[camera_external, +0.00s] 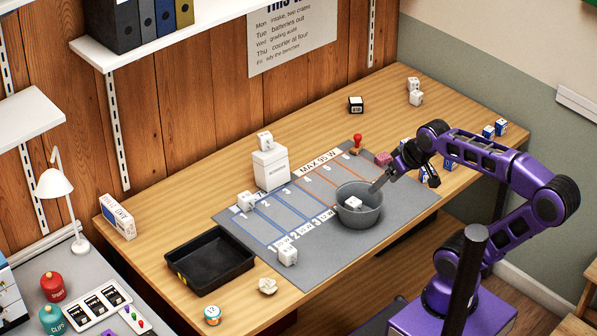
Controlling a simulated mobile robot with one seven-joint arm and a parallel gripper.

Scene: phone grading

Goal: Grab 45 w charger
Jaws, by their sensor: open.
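Several small white cube-shaped chargers are in view, and their wattage marks are too small to read. One charger (353,203) lies inside a round grey pot (361,217) on the grey mat. Another charger (246,201) is at the mat's left edge, and one (288,256) is at its front edge. One more charger (265,140) sits on top of a white box (270,169). My gripper (393,173) is open, just above and right of the pot. A grey bar spans from the pot's rim to my gripper; I cannot tell whether it is a handle.
The grey mat (318,270) has numbered lanes and a "MAX 95 W" label. A red stamp (357,143) and pink block (383,159) stand near my gripper. White-and-blue cubes (488,131) are at right. A black tray (209,262) is at left. The table's back middle is mostly clear.

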